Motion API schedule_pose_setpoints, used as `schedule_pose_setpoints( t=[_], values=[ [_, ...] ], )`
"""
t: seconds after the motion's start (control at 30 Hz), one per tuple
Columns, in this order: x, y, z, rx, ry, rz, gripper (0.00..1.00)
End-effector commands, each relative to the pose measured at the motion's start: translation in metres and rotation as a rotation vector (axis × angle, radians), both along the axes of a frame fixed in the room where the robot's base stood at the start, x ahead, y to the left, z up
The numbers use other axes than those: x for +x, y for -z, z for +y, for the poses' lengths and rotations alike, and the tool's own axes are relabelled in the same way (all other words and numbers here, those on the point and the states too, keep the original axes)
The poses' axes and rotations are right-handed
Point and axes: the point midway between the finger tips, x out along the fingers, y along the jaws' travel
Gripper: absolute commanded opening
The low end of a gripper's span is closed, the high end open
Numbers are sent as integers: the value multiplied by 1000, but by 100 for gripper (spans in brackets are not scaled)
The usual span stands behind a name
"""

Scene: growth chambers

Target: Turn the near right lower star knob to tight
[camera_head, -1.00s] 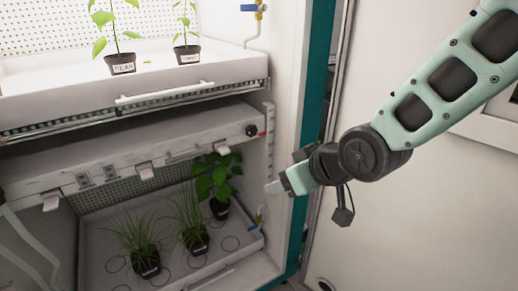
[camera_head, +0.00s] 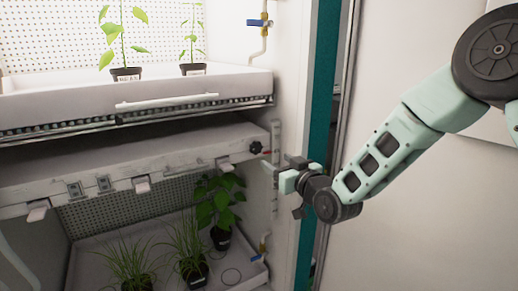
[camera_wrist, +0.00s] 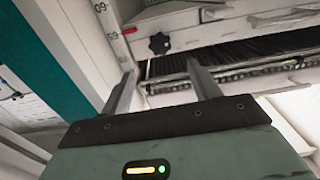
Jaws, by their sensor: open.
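The black star knob (camera_head: 255,147) sits at the right end of the shelf beam below the upper tray, on the chamber's near right side. It also shows in the wrist view (camera_wrist: 159,43), beyond my fingertips, with a red mark on the strip beside it. My gripper (camera_head: 272,174) is just right of and a little below the knob in the head view. In the wrist view my gripper (camera_wrist: 166,76) has its two fingers spread with nothing between them. The fingers look apart from the knob.
A vertical numbered strip (camera_wrist: 106,20) runs beside the knob. The teal door-frame edge (camera_head: 317,120) stands right of the chamber. The upper tray (camera_head: 230,86) holds potted plants above. The lower tray (camera_head: 90,262) holds more plants. Brass valves (camera_head: 263,243) sit along the right wall.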

Motion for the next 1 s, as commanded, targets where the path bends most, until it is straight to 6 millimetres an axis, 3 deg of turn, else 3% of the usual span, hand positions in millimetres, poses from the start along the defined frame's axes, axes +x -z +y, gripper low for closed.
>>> schedule_pose_setpoints(
  t=[0.3, 0.5, 0.7, 1.0],
  values=[
    [54, -1, 37, 1, -1, 0, 61],
    [78, -1, 53, 1, -1, 1, 61],
    [89, 0, 60, 0, 0, 0, 61],
    [90, 0, 61, -1, -1, 1, 61]
  ],
)
